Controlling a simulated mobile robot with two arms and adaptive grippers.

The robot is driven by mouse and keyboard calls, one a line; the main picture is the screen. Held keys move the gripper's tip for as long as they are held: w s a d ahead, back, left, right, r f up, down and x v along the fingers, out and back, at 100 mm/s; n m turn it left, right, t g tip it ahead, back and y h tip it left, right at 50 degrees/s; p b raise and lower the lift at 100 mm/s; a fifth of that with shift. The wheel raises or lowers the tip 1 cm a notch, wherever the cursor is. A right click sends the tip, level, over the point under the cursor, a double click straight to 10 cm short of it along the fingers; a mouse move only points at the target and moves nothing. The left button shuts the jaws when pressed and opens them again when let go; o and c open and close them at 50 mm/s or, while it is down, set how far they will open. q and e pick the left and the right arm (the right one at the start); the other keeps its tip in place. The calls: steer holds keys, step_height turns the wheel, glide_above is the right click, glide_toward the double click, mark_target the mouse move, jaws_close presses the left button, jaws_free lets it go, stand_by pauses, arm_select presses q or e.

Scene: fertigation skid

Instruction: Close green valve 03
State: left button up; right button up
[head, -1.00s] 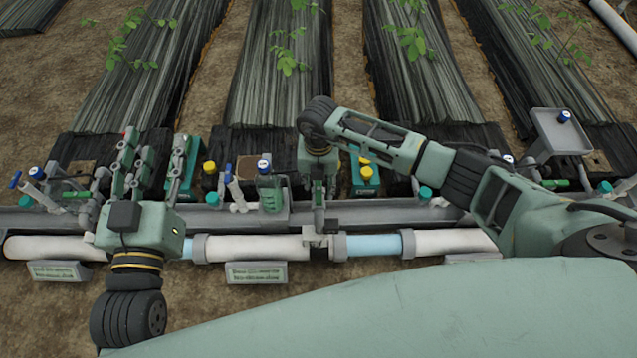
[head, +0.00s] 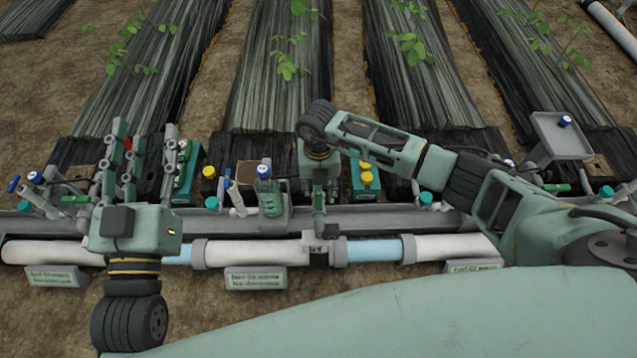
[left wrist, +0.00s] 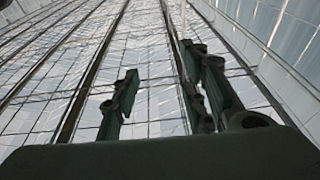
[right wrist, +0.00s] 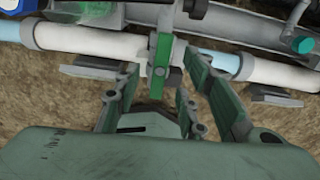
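A valve with a green lever (right wrist: 161,55) sits on the white and blue pipe in the right wrist view. The lever stands across the pipe's line in that picture. Its number cannot be read, and in the head view my right gripper mostly hides it. My right gripper (right wrist: 160,78) is open, pointing down, with its fingers to either side of and short of the lever; contact is not visible. It also shows in the head view (head: 319,225). My left gripper (head: 140,150) is open and empty, fingers up, at the left; the left wrist view shows only its fingers and the roof.
A grey channel (head: 400,218) runs behind the pipe (head: 255,249). A grey tray (head: 560,138) is at right. Label plates (head: 256,278) stand in front.

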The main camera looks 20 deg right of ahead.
mark_target(319, 194)
steer(key=shift+m, duration=0.3)
arm_select(q)
steer(key=shift+w+a+f+g, duration=0.1)
steer(key=shift+f+g, duration=0.4)
steer(key=shift+f, duration=0.35)
arm_select(e)
steer(key=shift+f, duration=0.1)
steer(key=shift+f+b, duration=0.3)
steer(key=shift+f, duration=0.2)
steer(key=shift+f+b, duration=0.35)
steer(key=shift+f, duration=0.2)
steer(key=shift+f+b, duration=0.45)
steer(key=shift+f, duration=0.15)
arm_select(q)
steer(key=s+r+t+h, duration=0.2)
steer(key=s+r+t, duration=0.5)
steer(key=r, duration=0.5)
steer(key=shift+t+h+b, duration=0.35)
steer(key=shift+t+h, duration=0.05)
arm_select(e)
steer(key=shift+f, duration=0.5)
arm_select(q)
steer(key=shift+a, duration=0.1)
arm_select(e)
jaws_close()
